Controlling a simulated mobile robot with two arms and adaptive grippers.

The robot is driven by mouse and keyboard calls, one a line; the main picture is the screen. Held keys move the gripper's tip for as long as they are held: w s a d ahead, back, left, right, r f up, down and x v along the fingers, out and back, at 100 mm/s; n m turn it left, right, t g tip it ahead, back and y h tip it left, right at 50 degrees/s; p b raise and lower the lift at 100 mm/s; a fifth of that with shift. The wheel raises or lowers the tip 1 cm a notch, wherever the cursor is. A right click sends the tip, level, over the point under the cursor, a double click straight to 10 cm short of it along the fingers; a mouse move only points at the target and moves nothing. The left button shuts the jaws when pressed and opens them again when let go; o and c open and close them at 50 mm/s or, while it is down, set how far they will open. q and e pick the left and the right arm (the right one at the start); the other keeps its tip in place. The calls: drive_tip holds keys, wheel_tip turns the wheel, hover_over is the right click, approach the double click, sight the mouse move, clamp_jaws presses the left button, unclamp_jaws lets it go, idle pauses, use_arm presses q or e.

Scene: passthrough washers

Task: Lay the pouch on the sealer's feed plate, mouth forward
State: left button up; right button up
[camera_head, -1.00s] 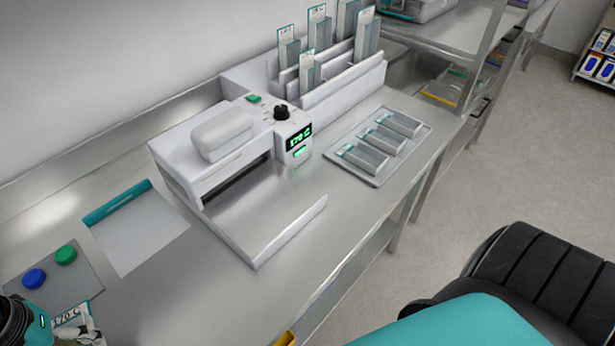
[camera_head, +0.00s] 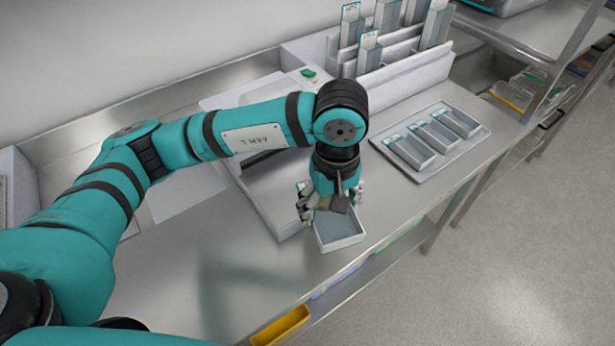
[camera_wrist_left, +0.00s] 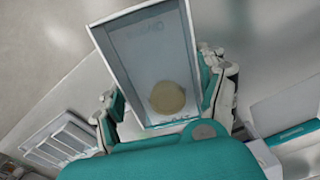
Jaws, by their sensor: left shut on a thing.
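My left gripper (camera_head: 331,205) points down, its fingers shut on the pouch (camera_head: 341,232). The pouch is a pale blue-grey packet with white edges. In the left wrist view the pouch (camera_wrist_left: 150,60) extends away from the fingers, with a round tan thing showing in it near the gripper. The sealer's feed plate (camera_head: 268,208) is white, with its near part showing left of the gripper. The pouch appears beyond the plate's right edge; its height is hard to tell. My right gripper is out of view.
A white rack (camera_head: 400,75) of upright packets stands behind. The table's front edge is near the pouch, with a yellow bin (camera_head: 281,327) below. The bench front left of the pouch is clear.

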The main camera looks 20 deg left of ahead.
use_arm(q)
drive_tip(key=d+n, duration=0.3)
drive_tip(key=d, duration=0.2)
drive_tip(key=p, duration=0.6)
hover_over(305, 173)
drive_tip(key=s+d, duration=0.1)
drive_tip(key=s, duration=0.2)
drive_tip(key=shift+w+f, duration=0.15)
drive_tip(key=shift+f, duration=0.2)
drive_tip(key=shift+w+a, duration=0.1)
drive_tip(key=shift+a, duration=0.05)
drive_tip(key=shift+f, duration=0.3)
wheel_tip(305, 173, down, 3)
drive_tip(key=shift+r+p, duration=0.1)
drive_tip(key=shift+p, duration=0.9)
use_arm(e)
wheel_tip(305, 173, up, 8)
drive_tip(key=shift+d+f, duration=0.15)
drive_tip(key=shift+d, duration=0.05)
use_arm(q)
drive_tip(key=shift+f, duration=0.2)
